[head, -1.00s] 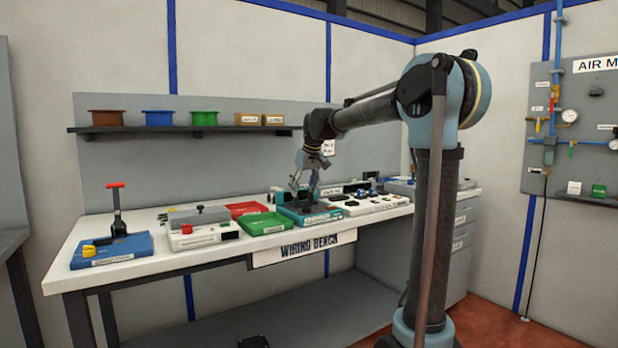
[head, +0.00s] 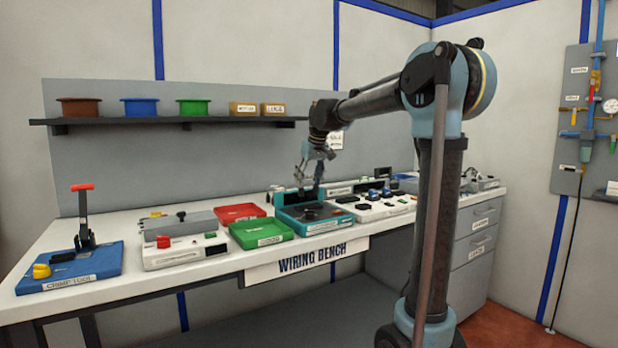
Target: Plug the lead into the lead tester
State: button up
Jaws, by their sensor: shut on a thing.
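My gripper (head: 309,190) is low over the back part of a teal box with a dark top (head: 288,226) on the wiring bench. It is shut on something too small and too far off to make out. I cannot tell whether it touches the box. The lead cannot be picked out. Which box is the lead tester is unclear, as most labels are too small to read. A white box with black and blue parts on top (head: 369,216) stands just right of the teal box.
The white bench (head: 212,275) also holds a blue crimp tool base (head: 98,266) with an upright lever, a white box with coloured buttons (head: 184,257), a green tray (head: 262,233) and a red tray (head: 238,213). A shelf (head: 214,121) with spools hangs behind.

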jog(key=shift+r, duration=0.65)
jog(key=shift+f, duration=2.25)
jog(key=shift+s+f, duration=0.1)
jog(key=shift+f, duration=0.85)
dwell(1.2)
jog(key=o, duration=1.2)
jog(key=shift+c, duration=0.2)
jog(key=o, duration=0.4)
